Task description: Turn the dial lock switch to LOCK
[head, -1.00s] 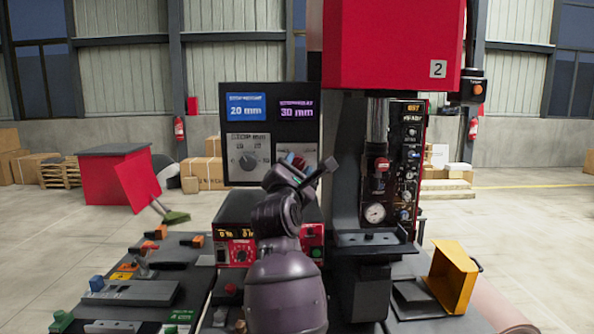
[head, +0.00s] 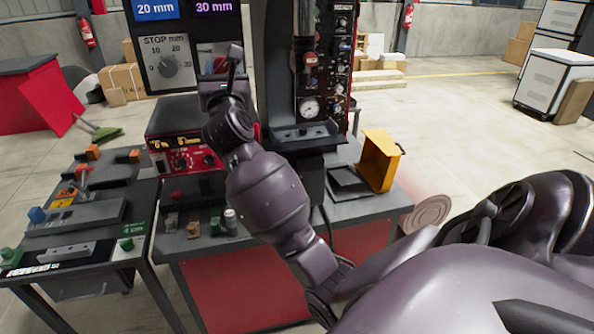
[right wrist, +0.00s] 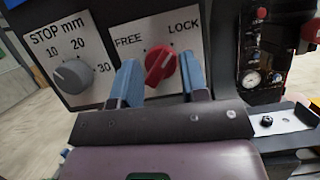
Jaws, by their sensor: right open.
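The red dial lock switch (right wrist: 161,66) sits on a white panel (right wrist: 134,32) marked FREE at upper left and LOCK at upper right. Its raised grip slants from lower left to upper right; I cannot tell exactly which mark it points to. My right gripper (right wrist: 158,76) is open, with one blue-padded finger on each side of the dial. The gap beside each finger is hard to judge, and it holds nothing. In the head view my right gripper (head: 224,72) covers much of the lock panel. My left gripper is not in view.
A grey STOP mm dial (right wrist: 72,76) is left of the lock switch. A red control box (head: 183,150) stands below the panel. The press with its gauge (head: 309,107) is to the right, and a yellow bin (head: 378,160) sits on the bench. A side table (head: 75,215) with fixtures is at left.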

